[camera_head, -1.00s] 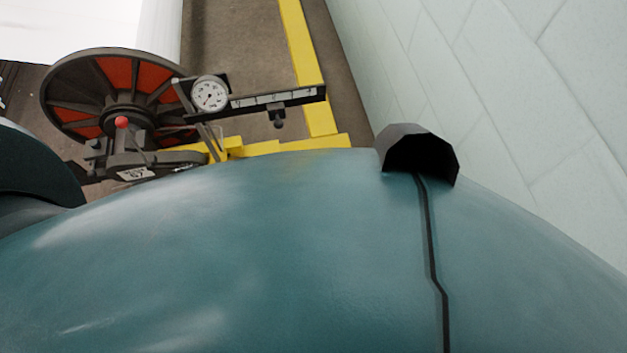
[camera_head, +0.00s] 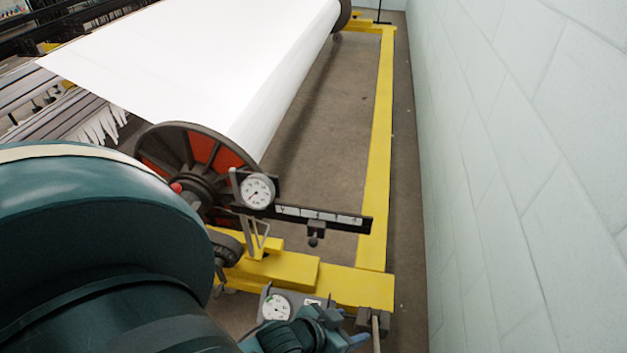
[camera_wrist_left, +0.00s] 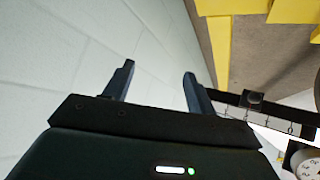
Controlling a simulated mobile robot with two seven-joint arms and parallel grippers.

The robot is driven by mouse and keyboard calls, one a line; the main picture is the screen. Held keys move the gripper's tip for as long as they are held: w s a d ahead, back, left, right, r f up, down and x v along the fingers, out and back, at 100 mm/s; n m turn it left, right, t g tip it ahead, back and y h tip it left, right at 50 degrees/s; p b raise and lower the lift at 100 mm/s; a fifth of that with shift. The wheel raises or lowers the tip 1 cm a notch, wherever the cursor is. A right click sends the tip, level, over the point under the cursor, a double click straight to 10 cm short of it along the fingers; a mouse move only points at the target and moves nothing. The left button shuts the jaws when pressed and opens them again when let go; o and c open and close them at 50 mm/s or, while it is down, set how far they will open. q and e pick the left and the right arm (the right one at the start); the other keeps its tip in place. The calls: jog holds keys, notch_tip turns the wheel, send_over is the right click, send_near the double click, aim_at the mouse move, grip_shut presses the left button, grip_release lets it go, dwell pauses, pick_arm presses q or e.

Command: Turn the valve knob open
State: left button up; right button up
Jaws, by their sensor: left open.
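I cannot tell for sure which part is the valve knob. A small dark knob (camera_head: 316,240) hangs under a black scale bar (camera_head: 340,219) by a round white gauge (camera_head: 257,190). It also shows in the left wrist view (camera_wrist_left: 253,97), right of the fingers. A red ball knob (camera_head: 176,187) sits at the reel hub. My left gripper (camera_head: 348,328) is low in the head view, partly cut off, below the scale bar. In the left wrist view its fingers (camera_wrist_left: 158,72) are apart with nothing between them. My right gripper is not in view.
A second gauge (camera_head: 276,307) and a dark block (camera_head: 373,320) with a rod are close to my left gripper. A yellow frame (camera_head: 375,190) runs along the floor. A pale wall (camera_head: 520,160) closes the right side. A white warp roll (camera_head: 240,60) lies behind the reel.

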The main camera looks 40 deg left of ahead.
pick_arm(q)
jog(key=w+a+f+n+g+y+b, duration=0.1)
jog(key=w+a+f+n+b, duration=0.2)
jog(key=f, duration=1)
jog(key=w+a+f+n+g+y+b, duration=0.2)
jog(key=a+f+b, duration=0.7)
jog(key=f+b, duration=0.5)
jog(key=w+a+f+n+g+y+b, duration=0.1)
jog(key=w+a+f+n+g+b, duration=0.1)
jog(key=a+f+b, duration=0.4)
jog(key=shift+w+a+f+n+y+b, duration=0.25)
jog(key=shift+f+b, duration=0.35)
jog(key=shift+f, duration=0.65)
jog(key=shift+w+d+f+n+b, duration=0.15)
jog(key=shift+w+f+n+b, duration=0.3)
jog(key=shift+f, duration=0.75)
jog(key=shift+w+a+f+n+y+b, duration=0.15)
jog(key=shift+f+n+b, duration=0.15)
jog(key=shift+f+b, duration=0.7)
jog(key=shift+x, duration=0.8)
jog(key=shift+s+d, duration=0.1)
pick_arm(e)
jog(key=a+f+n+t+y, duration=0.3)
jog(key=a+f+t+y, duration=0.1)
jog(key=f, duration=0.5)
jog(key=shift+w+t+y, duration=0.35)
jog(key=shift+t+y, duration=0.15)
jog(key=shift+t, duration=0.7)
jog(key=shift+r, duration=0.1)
